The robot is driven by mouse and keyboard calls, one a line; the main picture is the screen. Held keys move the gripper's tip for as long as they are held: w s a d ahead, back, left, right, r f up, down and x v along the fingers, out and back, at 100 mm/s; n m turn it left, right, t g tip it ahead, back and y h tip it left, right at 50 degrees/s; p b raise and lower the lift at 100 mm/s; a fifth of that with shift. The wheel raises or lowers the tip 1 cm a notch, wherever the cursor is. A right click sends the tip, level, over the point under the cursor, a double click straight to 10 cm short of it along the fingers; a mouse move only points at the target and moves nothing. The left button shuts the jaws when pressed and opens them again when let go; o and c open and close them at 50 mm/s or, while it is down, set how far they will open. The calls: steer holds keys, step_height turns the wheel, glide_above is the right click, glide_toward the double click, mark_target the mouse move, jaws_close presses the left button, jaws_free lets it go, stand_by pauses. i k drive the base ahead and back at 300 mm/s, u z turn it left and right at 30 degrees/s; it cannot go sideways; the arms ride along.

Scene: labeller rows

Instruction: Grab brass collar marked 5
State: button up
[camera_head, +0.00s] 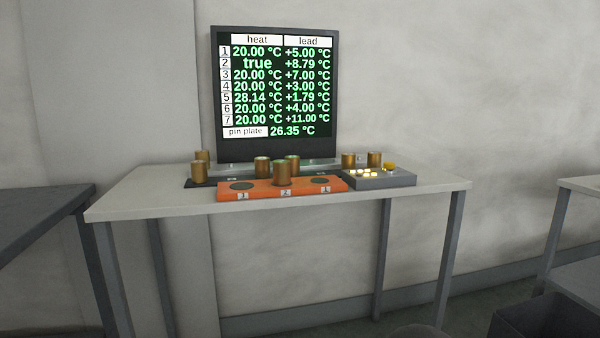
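Several brass collars stand on the white table. One collar (198,171) is at the left, with another collar (202,156) partly hidden behind it. A collar (282,174) stands on the middle spot of the orange block. Two more, a collar (262,166) and a collar (293,161), stand just behind it; the right one is partly hidden. At the right, a collar (348,160) and a collar (375,158) stand behind the grey button box. I cannot read a number on any collar, so I cannot tell which is marked 5. My gripper is not in view.
The orange block (265,188) lies at the front of the table (150,207), its outer two spots bare. A grey box (385,180) with lit buttons and a yellow knob sits at the right. A screen (275,95) with readings stands behind. The table's two ends are clear.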

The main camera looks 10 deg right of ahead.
mark_target(281, 168)
steer(key=z, duration=1.35)
steer(key=i, duration=0.8)
steer(key=u, duration=2.3)
